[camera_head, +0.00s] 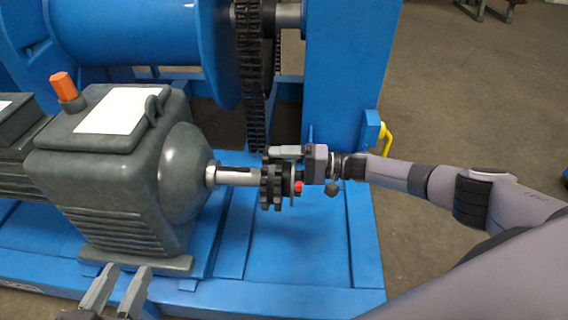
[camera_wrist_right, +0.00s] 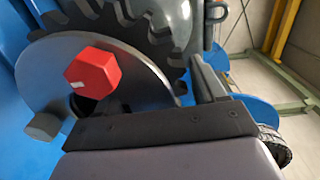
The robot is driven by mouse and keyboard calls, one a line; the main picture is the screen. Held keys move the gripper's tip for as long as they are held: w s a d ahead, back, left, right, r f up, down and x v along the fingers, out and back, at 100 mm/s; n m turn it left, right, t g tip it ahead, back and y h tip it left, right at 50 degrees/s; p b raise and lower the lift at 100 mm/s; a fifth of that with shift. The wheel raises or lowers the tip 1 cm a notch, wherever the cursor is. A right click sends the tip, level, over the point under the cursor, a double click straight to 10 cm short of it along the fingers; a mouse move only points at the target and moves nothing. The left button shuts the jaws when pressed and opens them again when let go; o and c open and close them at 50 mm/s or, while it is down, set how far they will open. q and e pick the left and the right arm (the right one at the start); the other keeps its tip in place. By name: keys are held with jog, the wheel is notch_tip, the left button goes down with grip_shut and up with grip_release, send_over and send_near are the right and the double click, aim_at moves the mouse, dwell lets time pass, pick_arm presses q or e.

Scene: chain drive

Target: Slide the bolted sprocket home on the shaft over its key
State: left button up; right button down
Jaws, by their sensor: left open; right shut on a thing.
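The dark toothed sprocket (camera_head: 271,184) is at the end of the motor's shaft (camera_head: 236,175), lined up with it. A dark key slot or key shows on top of the shaft. In the right wrist view the sprocket (camera_wrist_right: 118,25) shows its face plate with a red bolt head (camera_wrist_right: 92,72). My right gripper (camera_head: 285,172) is shut on the sprocket from the right, a finger along its rim. How far the shaft enters the sprocket is hidden. My left gripper (camera_head: 117,288) is open and empty at the bottom left, in front of the motor.
The grey-green gear motor (camera_head: 120,165) stands on a blue frame (camera_head: 330,265). A chain (camera_head: 252,70) hangs behind the sprocket beside a blue drum (camera_head: 135,35). A blue post (camera_head: 345,75) and a yellow handle (camera_head: 385,138) stand behind my right arm. Floor at right is clear.

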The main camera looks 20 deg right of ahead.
jog(key=shift+w+a+r, duration=0.5)
jog(key=shift+a+r, duration=0.15)
jog(key=shift+r, duration=0.05)
grip_release()
jog(key=shift+r, duration=0.1)
jog(key=shift+s+f, duration=0.35)
jog(key=shift+f, duration=0.55)
pick_arm(q)
jog(key=shift+w+d+n+g+p, duration=0.3)
jog(key=shift+d+g+p, duration=0.2)
jog(key=shift+p, duration=0.35)
pick_arm(e)
jog(key=v, duration=0.7)
jog(key=shift+w+d+r, duration=0.15)
jog(key=shift+d+r, duration=0.15)
jog(key=shift+r, duration=0.1)
jog(key=shift+c, duration=0.4)
